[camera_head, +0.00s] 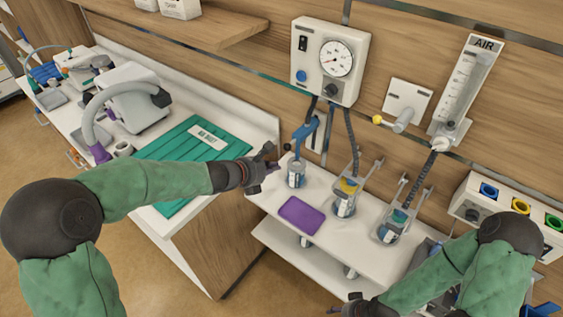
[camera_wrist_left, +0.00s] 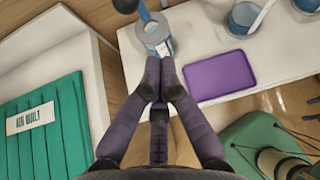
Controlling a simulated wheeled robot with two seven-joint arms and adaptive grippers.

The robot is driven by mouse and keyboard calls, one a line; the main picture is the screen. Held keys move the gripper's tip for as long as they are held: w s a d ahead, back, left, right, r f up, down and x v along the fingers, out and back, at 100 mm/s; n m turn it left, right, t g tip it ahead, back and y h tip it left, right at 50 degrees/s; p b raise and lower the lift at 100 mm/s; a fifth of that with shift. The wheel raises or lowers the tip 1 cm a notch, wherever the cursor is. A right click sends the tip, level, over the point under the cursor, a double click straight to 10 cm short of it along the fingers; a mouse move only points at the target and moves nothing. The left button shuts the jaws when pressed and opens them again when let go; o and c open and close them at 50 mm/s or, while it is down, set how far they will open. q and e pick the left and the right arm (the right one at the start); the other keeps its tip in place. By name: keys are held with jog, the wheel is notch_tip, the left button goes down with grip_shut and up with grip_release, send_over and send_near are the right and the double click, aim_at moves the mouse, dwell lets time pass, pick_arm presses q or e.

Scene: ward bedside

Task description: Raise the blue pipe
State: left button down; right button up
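The blue pipe (camera_head: 304,132) rises at a slant from a small clear canister (camera_head: 296,175) at the left end of the white shelf, below the gauge box. In the left wrist view the pipe (camera_wrist_left: 144,12) shows at the top edge, above the canister (camera_wrist_left: 154,36). My left gripper (camera_head: 271,159) is just left of the canister. In the wrist view its fingertips (camera_wrist_left: 160,62) are together, with nothing seen between them, and overlap the canister's near edge. Contact cannot be told. My right gripper (camera_head: 340,308) is partly cut off at the bottom edge, away from the pipe.
A purple tray (camera_head: 301,215) lies on the shelf (camera_head: 272,199) near the canister. Two more canisters (camera_head: 345,199) (camera_head: 391,229) with dark hoses stand to the right. The gauge box (camera_head: 331,62) hangs above. A green folded quilt (camera_head: 188,150) lies on the left cabinet.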

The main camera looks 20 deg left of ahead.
pick_arm(q)
jog(key=shift+v, duration=1)
jog(key=shift+a+f, duration=0.1)
jog(key=s+d+f+m+g+y, duration=0.1)
jog(key=s+f+m+g, duration=0.3)
jog(key=f, duration=0.4)
jog(key=s+d+f+m+g, duration=0.1)
jog(key=s+d+f+m, duration=0.1)
jog(key=s+f+m, duration=0.5)
jog(key=s+d+f+m+g+y, duration=0.1)
jog(key=s+f+m+g, duration=0.15)
jog(key=f+m, duration=0.45)
jog(key=s+d+f+m+g, duration=0.1)
jog(key=s+d+f+m, duration=0.2)
jog(key=s+f+m, duration=0.2)
jog(key=s+d+f+m+g+h, duration=0.1)
jog(key=s+d+f+m, duration=0.3)
jog(key=f+m, duration=0.3)
jog(key=shift+s+d+f+m, duration=0.3)
jog(key=shift+s+f, duration=0.15)
jog(key=shift+s, duration=0.3)
jog(key=shift+g, duration=0.25)
